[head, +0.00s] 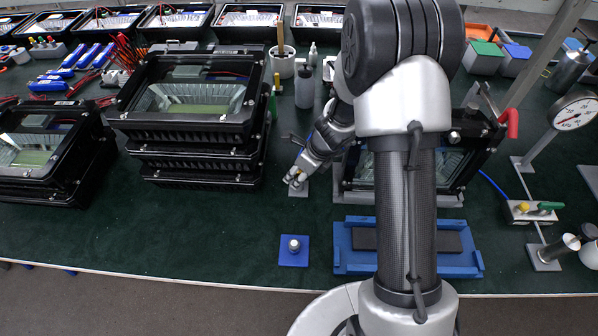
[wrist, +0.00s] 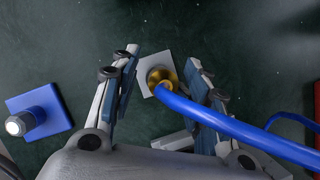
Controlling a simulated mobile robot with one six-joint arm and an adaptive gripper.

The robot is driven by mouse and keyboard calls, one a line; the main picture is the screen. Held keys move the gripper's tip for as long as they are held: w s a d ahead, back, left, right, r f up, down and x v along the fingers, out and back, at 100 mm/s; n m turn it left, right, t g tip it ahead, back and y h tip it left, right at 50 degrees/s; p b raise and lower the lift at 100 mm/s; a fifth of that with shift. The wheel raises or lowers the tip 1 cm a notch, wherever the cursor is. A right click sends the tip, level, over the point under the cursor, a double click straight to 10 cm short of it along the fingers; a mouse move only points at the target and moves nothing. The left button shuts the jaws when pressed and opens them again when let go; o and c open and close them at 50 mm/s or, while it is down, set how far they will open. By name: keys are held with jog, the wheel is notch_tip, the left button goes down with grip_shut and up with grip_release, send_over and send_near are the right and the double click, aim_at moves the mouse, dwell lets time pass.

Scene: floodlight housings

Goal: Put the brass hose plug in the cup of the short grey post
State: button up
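The brass hose plug (wrist: 158,76) is round and gold, with a blue hose (wrist: 235,127) running from it to the lower right in the wrist view. It appears over a pale grey square plate (wrist: 147,63); any post or cup beneath it is hidden, so I cannot tell whether it is seated. My gripper (wrist: 162,64) is open, with one finger on each side of the plug and visible gaps. In the head view, my gripper (head: 296,179) is low over a small grey plate (head: 295,190), and the plug cannot be made out.
A blue square base with a short grey-topped stub (head: 293,247) stands nearer the front edge. A blue tray (head: 350,262) lies to its right. Stacked black floodlight housings (head: 190,130) stand left of my gripper. Another housing (head: 470,150) is partly behind my arm. A pressure gauge (head: 575,112) stands far right.

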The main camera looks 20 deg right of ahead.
jog(key=shift+w+r+p, duration=0.1)
jog(key=shift+r+p, duration=0.2)
jog(key=shift+r, duration=0.25)
jog(key=p+v, duration=0.6)
jog(key=v, duration=0.6)
jog(key=s+a+r+n, duration=0.3)
jog(key=s+r+n, duration=0.1)
jog(key=r+n, duration=0.35)
jog(key=s+a+r+n, duration=0.3)
jog(key=s+r+n, duration=0.25)
jog(key=r, duration=0.25)
jog(key=s+d+r+n+h, duration=0.1)
jog(key=s+r+n, duration=0.2)
jog(key=s+n, duration=0.4)
jog(key=s+d+r+n+t+h, duration=0.1)
jog(key=s+d+r+n+h, duration=0.1)
jog(key=s+r+n, duration=0.2)
jog(key=s+n, duration=0.3)
jog(key=s, duration=0.1)
jog(key=shift+r+n, duration=0.3)
